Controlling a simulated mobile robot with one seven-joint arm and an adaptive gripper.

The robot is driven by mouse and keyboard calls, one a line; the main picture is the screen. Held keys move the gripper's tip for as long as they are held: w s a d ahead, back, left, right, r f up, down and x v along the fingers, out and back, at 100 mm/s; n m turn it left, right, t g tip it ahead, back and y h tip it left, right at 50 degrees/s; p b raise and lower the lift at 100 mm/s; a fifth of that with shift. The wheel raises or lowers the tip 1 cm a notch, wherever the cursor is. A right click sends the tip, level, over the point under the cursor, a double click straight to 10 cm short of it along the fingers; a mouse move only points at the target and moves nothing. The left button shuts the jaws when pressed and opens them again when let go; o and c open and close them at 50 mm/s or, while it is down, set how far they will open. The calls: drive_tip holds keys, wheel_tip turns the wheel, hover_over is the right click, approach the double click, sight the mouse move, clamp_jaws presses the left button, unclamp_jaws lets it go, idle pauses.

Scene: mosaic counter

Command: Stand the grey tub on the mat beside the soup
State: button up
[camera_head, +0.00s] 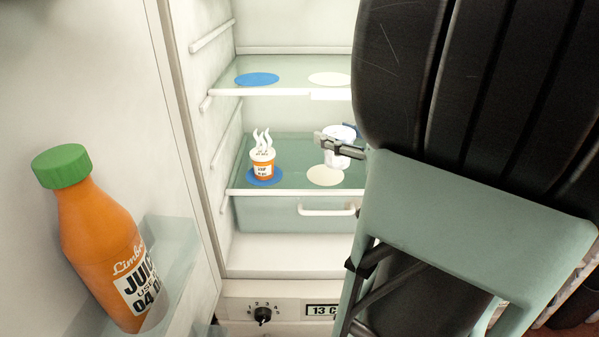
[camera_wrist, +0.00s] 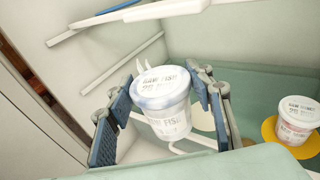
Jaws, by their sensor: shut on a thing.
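The pale grey tub (camera_head: 341,134), with a white lid and a fish label, is in my gripper (camera_head: 341,146). In the wrist view the tub (camera_wrist: 168,118) sits upright or slightly tilted between the two blue-padded fingers of my gripper (camera_wrist: 165,112). The soup (camera_head: 262,166), an orange cup with white steam shapes, stands on a blue mat (camera_head: 250,178) on the lower shelf. A cream mat (camera_head: 325,176) lies to the right of the soup. The tub is over or just behind this mat; I cannot tell whether its base touches.
The upper shelf (camera_head: 293,90) holds a blue and a cream mat, both bare. A juice bottle (camera_head: 100,240) stands in the door at left. My arm hides the right side.

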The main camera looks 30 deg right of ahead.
drive_tip(key=shift+w+d, duration=0.1)
drive_tip(key=shift+d, duration=0.15)
drive_tip(key=shift+w+d+f+b, duration=0.45)
drive_tip(key=shift+w+d+f, duration=0.55)
drive_tip(key=shift+w+f, duration=1.1)
drive_tip(key=shift+w+d+f+b, duration=0.45)
drive_tip(key=shift+w+d+f, duration=0.55)
drive_tip(key=shift+w+f, duration=1.05)
drive_tip(key=shift+w+d+f+b, duration=0.45)
drive_tip(key=shift+w+d+f, duration=0.55)
drive_tip(key=shift+w+f, duration=1.1)
drive_tip(key=shift+s+f, duration=0.15)
drive_tip(key=shift+f, duration=0.2)
drive_tip(key=o, duration=1.3)
drive_tip(key=shift+r, duration=0.1)
